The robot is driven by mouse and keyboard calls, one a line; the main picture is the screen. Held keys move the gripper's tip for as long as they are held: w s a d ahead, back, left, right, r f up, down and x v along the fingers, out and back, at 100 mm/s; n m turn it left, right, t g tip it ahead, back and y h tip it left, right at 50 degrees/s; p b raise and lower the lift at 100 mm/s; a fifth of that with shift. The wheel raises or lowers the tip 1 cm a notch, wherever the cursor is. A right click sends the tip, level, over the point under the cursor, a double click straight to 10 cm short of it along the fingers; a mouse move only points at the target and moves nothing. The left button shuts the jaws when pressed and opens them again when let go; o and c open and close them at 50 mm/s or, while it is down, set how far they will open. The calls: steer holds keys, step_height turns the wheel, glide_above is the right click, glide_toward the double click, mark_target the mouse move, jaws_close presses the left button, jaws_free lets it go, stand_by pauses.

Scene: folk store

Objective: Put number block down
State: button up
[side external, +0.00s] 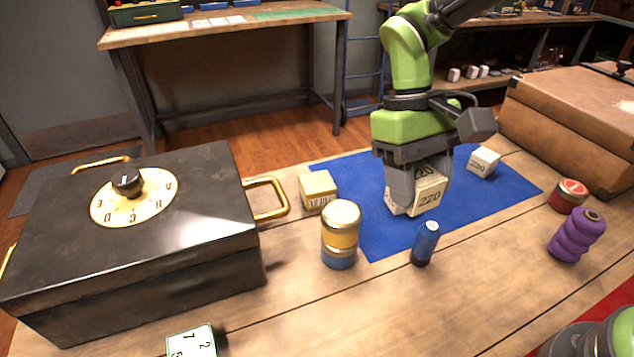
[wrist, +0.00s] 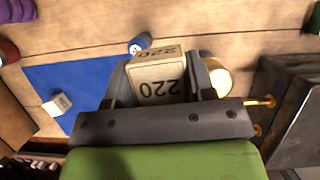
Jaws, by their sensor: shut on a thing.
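My gripper (side external: 413,188) is shut on a cream number block marked 220 (side external: 431,194) in the side external view. The block is tilted between the fingers, over the blue mat (side external: 375,225); I cannot tell whether it touches the mat. In the wrist view the same block (wrist: 157,77) sits between the two fingers of my gripper (wrist: 160,80), its 220 faces showing. A second pale block (side external: 483,162) lies on the mat to the right, and it also shows in the wrist view (wrist: 58,104). A wooden block with letters (side external: 318,190) stands at the mat's left edge.
A black box with a dial (side external: 70,240) stands at left. A yellow and blue jar (side external: 340,235) and a blue cylinder (side external: 425,243) stand in front. A red tin (side external: 568,196), a purple bottle (side external: 576,236) and a brown case (side external: 560,125) are at right.

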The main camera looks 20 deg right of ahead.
steer(key=w+d+r+m, duration=0.1)
steer(key=d+r+m, duration=0.1)
steer(key=d, duration=0.6)
steer(key=m+t+y, duration=0.3)
steer(key=m+t, duration=0.5)
steer(key=m, duration=1.8)
glide_above(310, 179)
steer(key=s+d, duration=0.1)
step_height(310, 179, down, 2)
step_height(310, 179, down, 10)
steer(key=shift+r, duration=0.1)
steer(key=o, duration=0.9)
